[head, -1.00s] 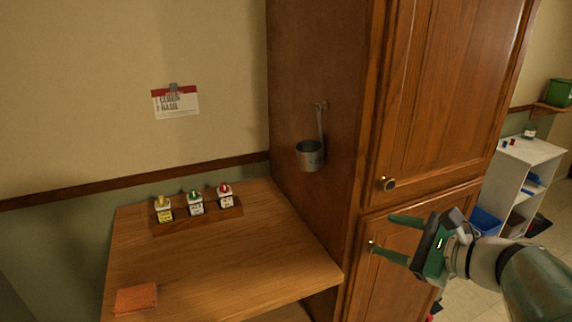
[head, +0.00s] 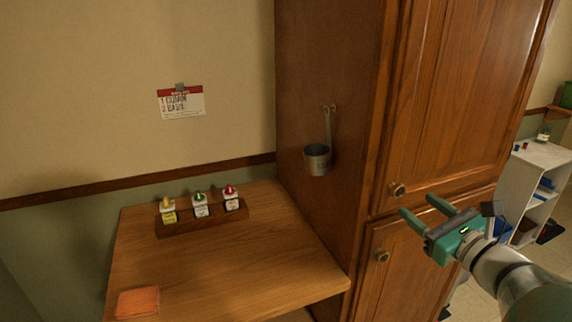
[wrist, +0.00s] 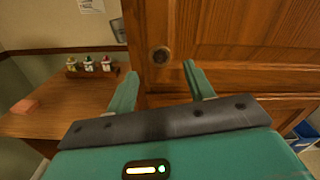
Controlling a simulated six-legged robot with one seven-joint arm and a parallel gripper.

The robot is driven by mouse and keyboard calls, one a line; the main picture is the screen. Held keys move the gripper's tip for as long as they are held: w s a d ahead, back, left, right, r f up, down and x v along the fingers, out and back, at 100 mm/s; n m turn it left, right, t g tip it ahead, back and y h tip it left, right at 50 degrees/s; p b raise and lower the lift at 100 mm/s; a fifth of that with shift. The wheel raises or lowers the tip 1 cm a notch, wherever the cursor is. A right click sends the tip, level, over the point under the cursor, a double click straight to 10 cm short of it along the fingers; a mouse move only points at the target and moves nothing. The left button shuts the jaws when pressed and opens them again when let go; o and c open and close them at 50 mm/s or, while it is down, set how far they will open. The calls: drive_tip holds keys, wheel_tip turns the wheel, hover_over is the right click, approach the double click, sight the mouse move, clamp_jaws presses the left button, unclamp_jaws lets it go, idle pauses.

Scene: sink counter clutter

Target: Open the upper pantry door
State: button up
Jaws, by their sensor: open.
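The upper pantry door (head: 466,90) is shut, a tall brown wooden panel. Its round knob (head: 397,189) is at the lower left corner of the door. My gripper (head: 424,212) is open and empty, just right of and below the knob in the head view. In the wrist view the knob (wrist: 160,56) lies beyond the fingertips, between the two green fingers (wrist: 158,74) and slightly nearer the middle. The fingers do not appear to touch it. The lower pantry door (head: 410,262) is also shut, with its own knob (head: 382,256).
A wooden counter (head: 250,265) stands left of the cabinet, with several-slot rack (head: 205,222) of three bottles and an orange sponge (head: 138,302). A metal cup (head: 317,159) hangs on the cabinet side. A white shelf (head: 540,185) stands at right.

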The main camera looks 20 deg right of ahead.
sight(401, 192)
drive_tip(key=w, duration=0.5)
drive_tip(key=shift+a, duration=0.1)
drive_tip(key=shift+c, duration=0.4)
clamp_jaws()
